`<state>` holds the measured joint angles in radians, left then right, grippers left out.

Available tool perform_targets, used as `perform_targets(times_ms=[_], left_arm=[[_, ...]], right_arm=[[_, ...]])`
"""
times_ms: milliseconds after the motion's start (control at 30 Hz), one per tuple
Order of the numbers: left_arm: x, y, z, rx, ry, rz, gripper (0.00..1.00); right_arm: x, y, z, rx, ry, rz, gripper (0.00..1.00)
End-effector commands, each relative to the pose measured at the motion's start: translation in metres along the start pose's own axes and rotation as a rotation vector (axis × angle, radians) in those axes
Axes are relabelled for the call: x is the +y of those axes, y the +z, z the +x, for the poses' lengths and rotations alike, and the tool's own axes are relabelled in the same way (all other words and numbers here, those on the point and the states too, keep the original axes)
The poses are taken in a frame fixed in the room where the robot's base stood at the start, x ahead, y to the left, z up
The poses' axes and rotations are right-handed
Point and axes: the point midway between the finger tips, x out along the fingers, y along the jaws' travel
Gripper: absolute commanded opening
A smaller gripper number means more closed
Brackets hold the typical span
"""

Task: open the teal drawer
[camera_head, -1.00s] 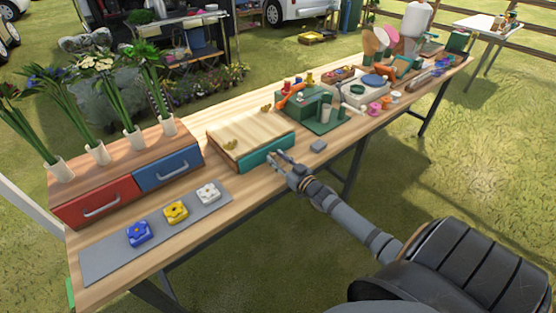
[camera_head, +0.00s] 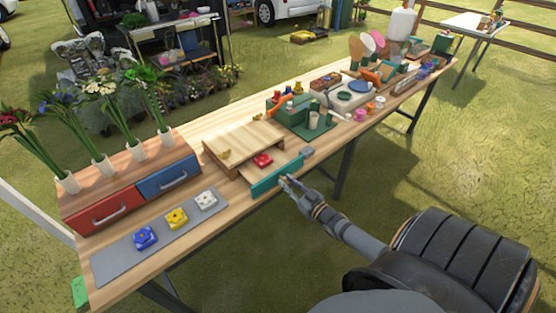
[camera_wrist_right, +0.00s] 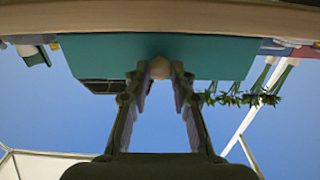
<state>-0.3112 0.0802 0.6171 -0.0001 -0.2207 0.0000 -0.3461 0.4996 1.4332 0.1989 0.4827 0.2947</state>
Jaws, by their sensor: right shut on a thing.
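The teal drawer (camera_head: 278,177) is pulled out from its wooden box (camera_head: 243,143), and a red flower-topped block (camera_head: 263,160) shows inside it. My right gripper (camera_head: 286,181) is at the front of the teal drawer, shut on its handle. In the right wrist view the teal front (camera_wrist_right: 220,57) spans the top middle, and the gripper (camera_wrist_right: 160,80) has its fingertips around a pale round knob (camera_wrist_right: 160,68). My left gripper is not in view.
A red drawer (camera_head: 105,210) and a blue drawer (camera_head: 169,179) are shut at the left, under several flower vases. A grey mat (camera_head: 120,262) holds blue, yellow and white blocks. A small grey block (camera_head: 307,151) lies near the drawer's right end. Tools crowd the table's far end.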

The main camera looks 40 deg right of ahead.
Motion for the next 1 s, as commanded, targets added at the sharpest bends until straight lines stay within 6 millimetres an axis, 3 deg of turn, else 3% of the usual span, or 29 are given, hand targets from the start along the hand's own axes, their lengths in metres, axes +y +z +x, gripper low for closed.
perform_targets(times_ms=[33,167,300,467,500,633,1000], left_arm=[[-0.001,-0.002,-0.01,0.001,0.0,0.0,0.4],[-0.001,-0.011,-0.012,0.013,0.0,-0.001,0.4],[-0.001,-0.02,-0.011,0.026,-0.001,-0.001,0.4],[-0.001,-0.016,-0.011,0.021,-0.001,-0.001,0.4],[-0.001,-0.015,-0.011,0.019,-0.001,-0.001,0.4],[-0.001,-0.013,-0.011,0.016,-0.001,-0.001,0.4],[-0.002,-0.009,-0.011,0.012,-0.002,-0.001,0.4]], right_arm=[[0.0,-0.005,-0.008,0.001,-0.001,0.001,0.0],[0.0,-0.002,-0.018,0.003,-0.001,-0.002,0.0],[0.0,0.0,-0.02,0.004,-0.001,-0.002,0.0],[0.0,0.0,-0.019,0.005,-0.001,-0.002,0.0],[0.0,0.0,-0.019,0.005,-0.001,-0.002,0.28],[0.0,-0.001,-0.019,0.005,-0.001,-0.002,0.45],[0.0,-0.001,-0.026,0.005,-0.002,-0.001,0.45]])
